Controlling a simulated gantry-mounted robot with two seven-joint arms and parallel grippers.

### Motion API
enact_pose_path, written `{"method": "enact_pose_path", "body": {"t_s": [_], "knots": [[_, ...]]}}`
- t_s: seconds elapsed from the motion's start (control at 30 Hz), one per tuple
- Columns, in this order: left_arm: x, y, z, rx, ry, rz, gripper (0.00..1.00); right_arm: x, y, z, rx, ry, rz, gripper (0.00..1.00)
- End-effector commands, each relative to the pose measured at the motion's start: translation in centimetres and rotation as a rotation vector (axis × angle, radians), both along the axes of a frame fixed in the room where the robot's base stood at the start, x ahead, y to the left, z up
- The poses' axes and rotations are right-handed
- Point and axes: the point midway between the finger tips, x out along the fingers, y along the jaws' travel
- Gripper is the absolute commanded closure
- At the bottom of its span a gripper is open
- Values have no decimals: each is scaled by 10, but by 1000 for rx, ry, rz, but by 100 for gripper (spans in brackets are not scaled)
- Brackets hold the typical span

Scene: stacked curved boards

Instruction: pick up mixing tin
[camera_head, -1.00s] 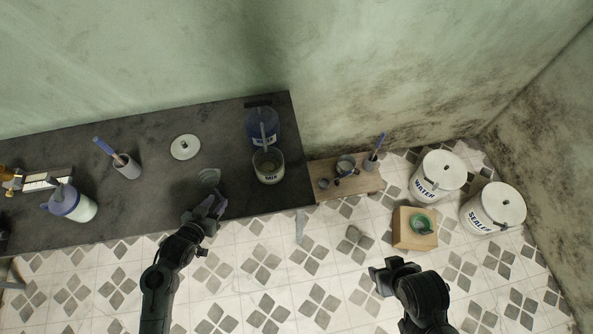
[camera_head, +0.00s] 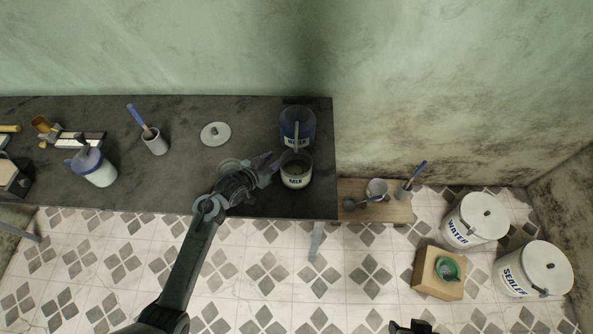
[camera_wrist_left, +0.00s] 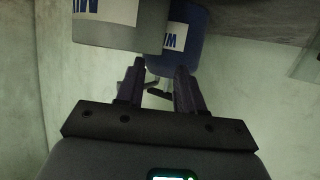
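The mixing tin (camera_head: 297,182) is a pale open tin with a dark-lettered label. It stands upright near the right end of the dark bench. My left gripper (camera_head: 272,168) is just left of it with its fingers pointing at it. In the left wrist view the gripper (camera_wrist_left: 160,80) has its fingers apart with nothing held between them. The tin (camera_wrist_left: 115,38) is at the upper left there, close to one finger; I cannot tell whether they touch. My right gripper (camera_head: 411,327) is cut off at the bottom edge of the head view.
A blue container (camera_head: 304,121) stands right behind the tin and shows in the left wrist view (camera_wrist_left: 190,50). A round lid (camera_head: 215,133), a brush holder (camera_head: 156,146) and a blue-topped jug (camera_head: 100,172) stand leftward. A low wooden shelf (camera_head: 390,211) adjoins the bench's right end.

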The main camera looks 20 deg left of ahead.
Motion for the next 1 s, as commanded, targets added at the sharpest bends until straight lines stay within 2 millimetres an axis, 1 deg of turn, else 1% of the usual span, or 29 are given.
{"method": "enact_pose_path", "body": {"t_s": [0.17,0.53,0.67,0.9,0.93,1.0], "knots": [[7,-3,-3,-1,0,-1,63,0,-1,-1,-4,0,3,51],[44,-14,-18,-2,-1,-1,63,-1,-1,-4,-2,4,1,51],[49,-15,-21,0,0,-1,63,-1,0,-4,1,3,-1,51],[49,-15,-21,0,0,0,63,-1,1,-4,5,4,-5,51],[49,-15,-21,0,0,0,66,-1,1,-4,6,4,-4,51],[49,-15,-21,0,0,0,77,-1,1,-4,6,4,-4,51]]}}
